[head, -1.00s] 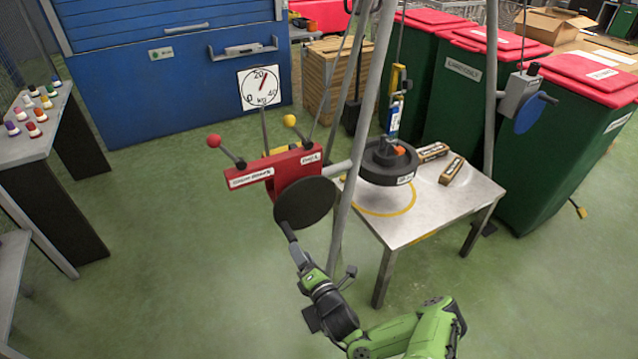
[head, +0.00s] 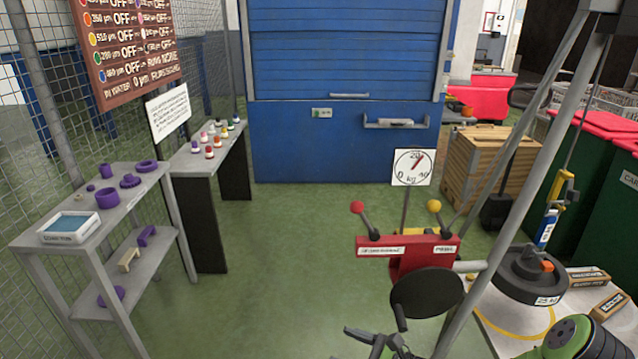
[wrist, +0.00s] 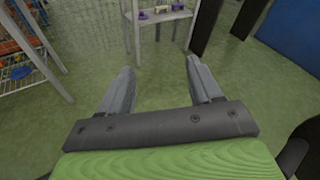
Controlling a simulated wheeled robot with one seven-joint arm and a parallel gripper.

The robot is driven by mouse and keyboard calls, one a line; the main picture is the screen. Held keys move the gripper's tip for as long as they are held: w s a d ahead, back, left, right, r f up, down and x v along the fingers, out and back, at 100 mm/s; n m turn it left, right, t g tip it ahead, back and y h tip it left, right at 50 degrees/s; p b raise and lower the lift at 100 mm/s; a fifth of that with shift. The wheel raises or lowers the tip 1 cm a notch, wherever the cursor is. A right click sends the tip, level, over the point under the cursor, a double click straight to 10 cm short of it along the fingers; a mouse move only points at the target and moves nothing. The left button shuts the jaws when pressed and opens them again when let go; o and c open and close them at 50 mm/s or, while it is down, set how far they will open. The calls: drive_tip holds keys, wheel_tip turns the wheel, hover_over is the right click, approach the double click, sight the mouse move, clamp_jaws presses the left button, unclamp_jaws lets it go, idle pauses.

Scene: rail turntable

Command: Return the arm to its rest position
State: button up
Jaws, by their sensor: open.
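My gripper (wrist: 158,72) is open and empty in the wrist view, its two grey fingers spread over bare green floor. In the head view my gripper (head: 372,340) shows at the bottom edge, just left of and below the crank handle (head: 400,318), and looks apart from it. Most of my arm is cut off by the lower edge; a green part of it shows at the bottom right. The black crank disc (head: 427,293) sits on the red lever box (head: 410,255), which has a red-knobbed and a yellow-knobbed lever.
A black round weight (head: 530,275) is over the metal table (head: 490,345) at right, near slanted grey poles. A grey shelf (head: 110,222) with purple parts stands at left. A dial (head: 412,167) stands behind the lever box. The floor between is free.

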drive_tip(key=s+d+r+n+g+h, duration=0.1)
drive_tip(key=s+d+r+n+h, duration=0.25)
drive_tip(key=s+r+n, duration=0.4)
drive_tip(key=s+d+r+n+g+h, duration=0.1)
drive_tip(key=s+d+r+n+h, duration=0.1)
drive_tip(key=s+r+n+h, duration=0.45)
drive_tip(key=s+d+r+n+g+h, duration=0.1)
drive_tip(key=s+d+r+n+h, duration=0.2)
drive_tip(key=s+r+n, duration=0.6)
wheel_tip(320, 180, up, 10)
drive_tip(key=m+p, duration=0.1)
drive_tip(key=p, duration=1.1)
drive_tip(key=shift+r+p, duration=0.2)
drive_tip(key=shift+p, duration=0.1)
drive_tip(key=shift+a, duration=0.1)
drive_tip(key=shift+m, duration=0.3)
